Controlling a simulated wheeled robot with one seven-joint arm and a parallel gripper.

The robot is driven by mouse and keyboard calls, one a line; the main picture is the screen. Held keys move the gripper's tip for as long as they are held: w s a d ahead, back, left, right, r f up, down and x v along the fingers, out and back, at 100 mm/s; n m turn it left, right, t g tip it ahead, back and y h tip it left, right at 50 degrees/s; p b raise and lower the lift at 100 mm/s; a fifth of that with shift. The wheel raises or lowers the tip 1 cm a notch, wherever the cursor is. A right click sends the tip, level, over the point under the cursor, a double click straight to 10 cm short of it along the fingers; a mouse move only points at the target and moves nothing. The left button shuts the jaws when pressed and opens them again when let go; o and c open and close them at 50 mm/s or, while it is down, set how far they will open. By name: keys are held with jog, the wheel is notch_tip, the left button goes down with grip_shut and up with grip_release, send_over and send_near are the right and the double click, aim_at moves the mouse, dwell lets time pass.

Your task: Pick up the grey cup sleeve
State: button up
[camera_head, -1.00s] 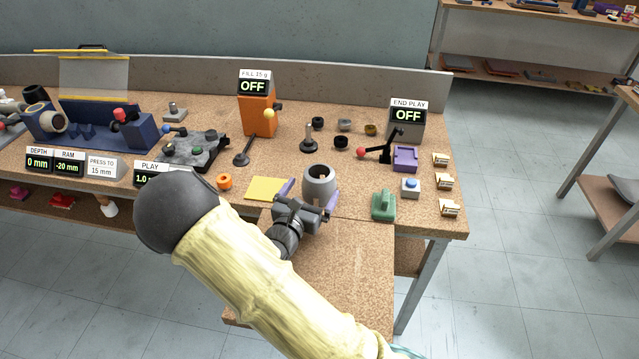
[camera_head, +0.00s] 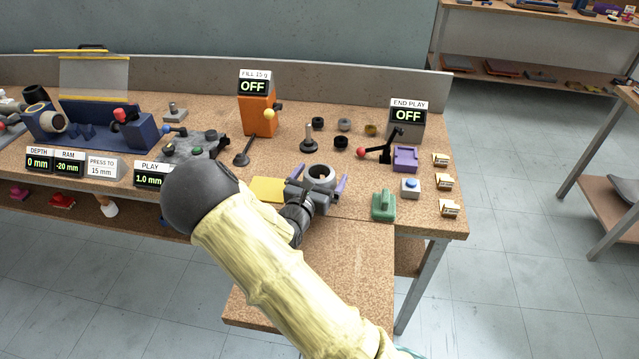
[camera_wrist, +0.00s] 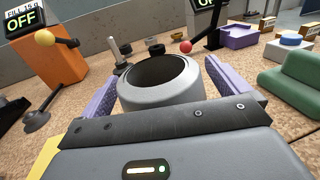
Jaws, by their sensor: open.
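The grey cup sleeve (camera_head: 320,174) is a short hollow ring standing upright on the bench, partly hidden behind my gripper in the head view. In the wrist view the sleeve (camera_wrist: 165,85) fills the middle, its open top facing up. My gripper (camera_head: 318,180) is open, with one purple finger on each side of the sleeve. In the wrist view my gripper (camera_wrist: 160,88) shows a narrow gap between the left finger and the sleeve, and the right finger is close to the sleeve's right side. I cannot tell whether either finger touches it.
A yellow square (camera_head: 268,190) lies left of the sleeve. A green block (camera_head: 383,206) and a blue-button box (camera_head: 410,188) stand to the right. Behind are a black post (camera_head: 308,140), dark rings (camera_head: 341,142), a red-knobbed lever (camera_head: 362,153) and an orange dispenser (camera_head: 258,116).

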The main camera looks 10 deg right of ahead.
jog(key=shift+c, duration=0.2)
jog(key=c, duration=0.9)
jog(key=shift+o, duration=0.2)
jog(key=shift+r, duration=0.15)
notch_tip(320, 180, up, 10)
jog(key=p, duration=0.1)
